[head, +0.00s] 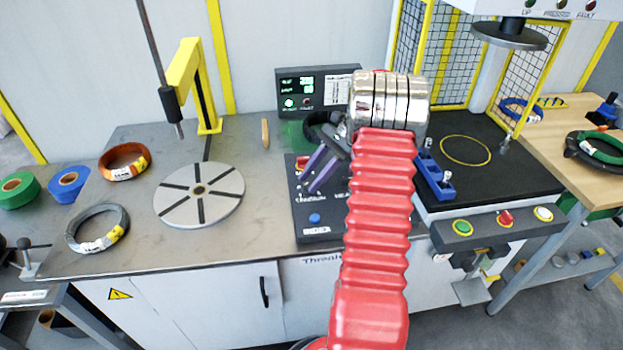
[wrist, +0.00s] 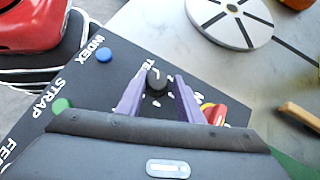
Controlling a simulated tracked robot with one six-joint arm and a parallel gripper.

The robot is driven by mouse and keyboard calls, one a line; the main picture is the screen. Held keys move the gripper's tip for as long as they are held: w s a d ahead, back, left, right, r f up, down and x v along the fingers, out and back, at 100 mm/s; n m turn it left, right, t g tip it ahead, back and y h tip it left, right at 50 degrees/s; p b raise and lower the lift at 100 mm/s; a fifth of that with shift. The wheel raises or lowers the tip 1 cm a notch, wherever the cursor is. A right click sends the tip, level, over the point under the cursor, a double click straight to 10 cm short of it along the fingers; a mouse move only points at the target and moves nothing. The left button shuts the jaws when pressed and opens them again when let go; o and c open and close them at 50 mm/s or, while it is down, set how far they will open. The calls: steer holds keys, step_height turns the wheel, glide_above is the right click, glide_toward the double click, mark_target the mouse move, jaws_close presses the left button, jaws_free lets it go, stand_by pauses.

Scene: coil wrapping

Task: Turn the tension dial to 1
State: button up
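The tension dial (wrist: 156,80) is a small black round knob on the dark control panel (wrist: 125,62), with white marks around it and a partly covered label starting "TE". Its setting is too small to read. My gripper (wrist: 159,87) has two purple fingers apart, one on each side of the dial in the wrist view. No contact can be made out. In the head view my gripper (head: 308,184) points down over the panel (head: 330,228), and the dial cannot be made out there.
A red button (wrist: 213,113) on yellow stands close to one finger. A blue INDEX button (wrist: 104,54) and a green STRAP button (wrist: 62,105) share the panel. A slotted turntable (head: 200,194), a display box (head: 312,90) and a wooden stick (head: 265,133) are nearby.

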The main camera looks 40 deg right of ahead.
steer(key=o, duration=0.3)
steer(key=shift+o, duration=0.2)
steer(key=shift+s, duration=0.1)
steer(key=v, duration=1.3)
steer(key=shift+d+r, duration=0.2)
steer(key=shift+d, duration=0.05)
steer(key=shift+a, duration=0.1)
